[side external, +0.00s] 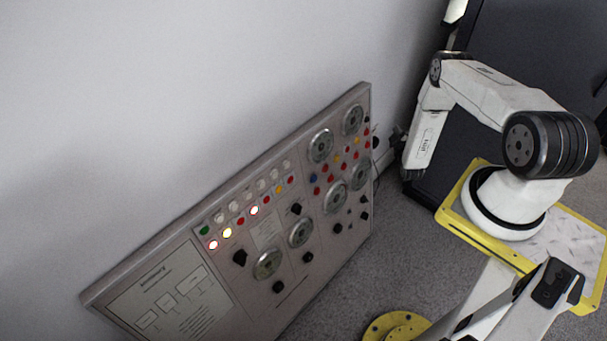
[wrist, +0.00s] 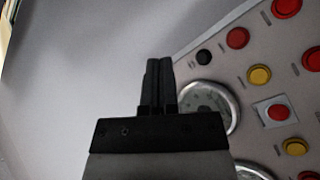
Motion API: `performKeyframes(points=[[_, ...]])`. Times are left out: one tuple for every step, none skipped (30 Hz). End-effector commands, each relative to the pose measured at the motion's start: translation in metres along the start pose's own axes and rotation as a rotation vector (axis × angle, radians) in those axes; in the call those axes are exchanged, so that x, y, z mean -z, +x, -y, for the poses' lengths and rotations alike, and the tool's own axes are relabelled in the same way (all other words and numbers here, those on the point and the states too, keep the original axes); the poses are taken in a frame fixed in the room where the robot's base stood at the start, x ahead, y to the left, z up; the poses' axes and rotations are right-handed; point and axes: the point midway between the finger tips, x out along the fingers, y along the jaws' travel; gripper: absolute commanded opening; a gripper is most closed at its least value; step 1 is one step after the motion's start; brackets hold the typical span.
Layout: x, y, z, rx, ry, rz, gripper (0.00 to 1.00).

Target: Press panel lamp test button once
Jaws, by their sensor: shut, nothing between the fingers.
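The grey control panel (side external: 325,262) leans against the wall in the side external view, with lamps, buttons, dials and knobs on its face. I cannot read which button is the lamp test. In the wrist view my gripper (wrist: 158,64) is shut and empty, its fingers overlapping the view of a round dial (wrist: 215,97). A black button (wrist: 204,57), a red button (wrist: 237,38) and a yellow button (wrist: 260,75) lie right of the fingers. Contact with the panel cannot be told.
A red button on a white square (wrist: 277,112) and another yellow button (wrist: 295,146) sit close by on the panel. A yellow round plate (side external: 398,326) is on the carpet in front. The plain wall (side external: 150,100) is bare at left.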

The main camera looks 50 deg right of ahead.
Motion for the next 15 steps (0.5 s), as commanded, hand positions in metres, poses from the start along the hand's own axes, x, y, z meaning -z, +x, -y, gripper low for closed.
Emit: performKeyframes(points=[[0.002, 0.002, 0.002, 0.001, 0.0, -0.001, 0.0], [0.002, 0.003, 0.003, 0.001, 0.0, 0.0, 0.0], [0.004, 0.005, 0.004, 0.0, 0.0, 0.0, 0.0], [0.005, 0.006, 0.005, 0.0, 0.0, -0.001, 0.0], [0.007, 0.008, 0.006, 0.0, 0.0, -0.002, 0.0], [0.008, 0.011, 0.008, 0.001, 0.0, -0.003, 0.0], [0.01, 0.012, 0.009, 0.001, 0.0, -0.002, 0.0], [0.011, 0.014, 0.011, 0.0, 0.0, -0.002, 0.0], [0.014, 0.017, 0.013, 0.0, 0.001, -0.002, 0.0], [0.015, 0.019, 0.015, 0.0, 0.001, -0.003, 0.0], [0.017, 0.021, 0.016, 0.001, 0.0, -0.003, 0.0], [0.018, 0.024, 0.018, 0.001, 0.0, -0.002, 0.0], [0.02, 0.026, 0.02, 0.0, 0.0, -0.002, 0.0], [0.022, 0.029, 0.022, 0.0, 0.0, -0.002, 0.0], [0.024, 0.032, 0.024, 0.001, 0.0, -0.002, 0.0]])
